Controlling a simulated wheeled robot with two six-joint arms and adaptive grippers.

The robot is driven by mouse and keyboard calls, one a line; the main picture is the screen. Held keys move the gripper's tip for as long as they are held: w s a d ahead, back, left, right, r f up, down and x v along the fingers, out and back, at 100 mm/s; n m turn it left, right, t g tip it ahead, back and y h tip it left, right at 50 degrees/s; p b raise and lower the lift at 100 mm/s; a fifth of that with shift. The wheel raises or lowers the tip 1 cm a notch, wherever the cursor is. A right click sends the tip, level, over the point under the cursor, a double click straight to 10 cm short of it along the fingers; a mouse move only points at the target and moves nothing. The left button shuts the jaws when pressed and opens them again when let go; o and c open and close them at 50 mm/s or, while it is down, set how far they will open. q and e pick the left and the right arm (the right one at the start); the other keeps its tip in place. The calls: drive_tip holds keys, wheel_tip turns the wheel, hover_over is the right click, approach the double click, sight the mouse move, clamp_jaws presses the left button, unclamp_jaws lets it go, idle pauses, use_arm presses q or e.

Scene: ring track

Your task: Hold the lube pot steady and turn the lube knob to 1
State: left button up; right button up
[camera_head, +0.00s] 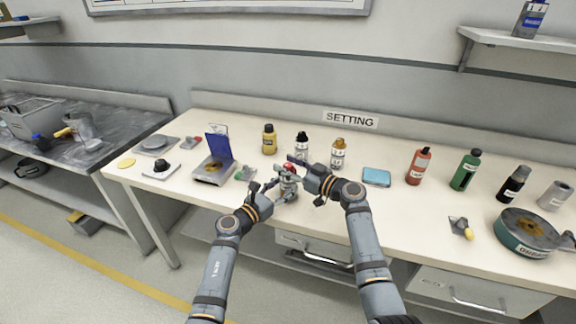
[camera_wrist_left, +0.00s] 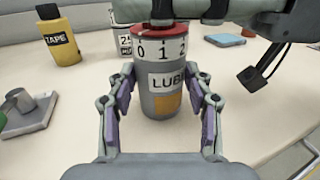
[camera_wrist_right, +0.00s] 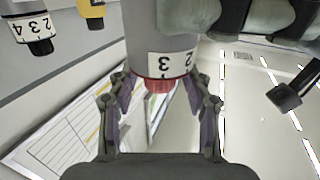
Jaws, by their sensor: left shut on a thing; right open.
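The lube pot (camera_head: 287,182) stands on the pale bench, a grey cylinder with a red top. In the left wrist view its LUBE label (camera_wrist_left: 167,80) and an orange patch face me, under a white number band (camera_wrist_left: 160,48) showing 0, 1 and 2. My left gripper (camera_wrist_left: 160,92) is shut on the pot's body from both sides. The red lube knob (camera_wrist_right: 158,85) shows in the right wrist view, beyond the band with 2 and 3. My right gripper (camera_wrist_right: 160,92) is open, its fingers on either side of the knob. I cannot tell which number is set.
Behind the pot stand a yellow bottle (camera_head: 269,140) and two more bottles (camera_head: 301,145) (camera_head: 339,153). A blue-lidded device (camera_head: 214,165) is to the left. A blue cloth-like block (camera_head: 376,177) is to the right, with red and green bottles beyond it.

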clamp_jaws()
drive_tip(key=shift+w+n+g+y, duration=0.1)
drive_tip(key=shift+n+g+y, duration=1.4)
drive_tip(key=shift+g, duration=0.8)
drive_tip(key=shift+f+n+g, duration=0.15)
drive_tip(key=shift+n+g, duration=0.15)
drive_tip(key=shift+n, duration=0.1)
drive_tip(key=shift+d+f, duration=0.1)
drive_tip(key=shift+f, duration=0.15)
drive_tip(key=shift+r+n+g, duration=0.15)
drive_tip(key=shift+n+g, duration=0.15)
drive_tip(key=shift+g, duration=0.2)
drive_tip(key=shift+d+r+g, duration=0.1)
drive_tip(key=shift+g, duration=0.2)
